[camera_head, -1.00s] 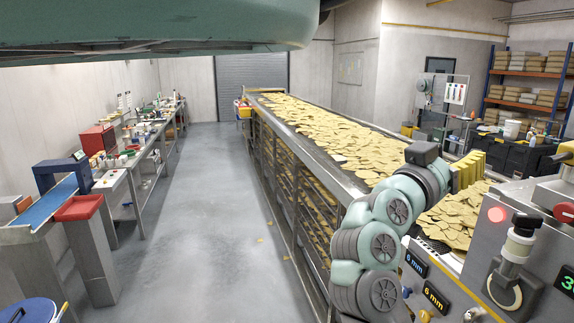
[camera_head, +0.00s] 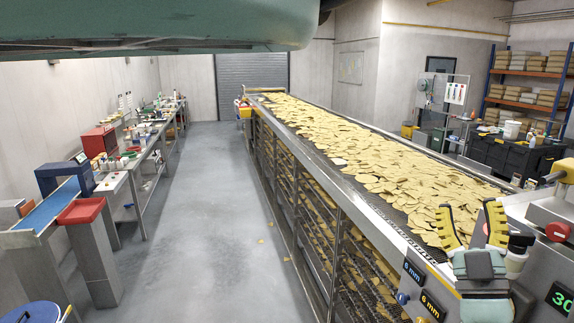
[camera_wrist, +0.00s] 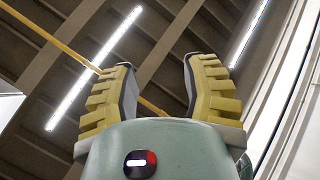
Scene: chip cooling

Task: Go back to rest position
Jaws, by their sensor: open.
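My gripper (camera_head: 472,228) shows at the lower right of the head view, with its two yellow ridged fingers pointing up and spread apart. It is open and nothing is between the fingers. It stands in front of the control panel (camera_head: 421,297) at the near end of the chip conveyor (camera_head: 360,205). In the wrist view my gripper (camera_wrist: 158,85) also shows open and empty, with the ceiling and its strip lights behind it.
The long conveyor is covered with chips (camera_head: 350,150). A grey machine with a red part (camera_head: 558,231) stands at the right edge, close to my gripper. A workbench (camera_head: 150,150) runs along the left wall. The floor aisle (camera_head: 225,220) is clear except for a few fallen chips.

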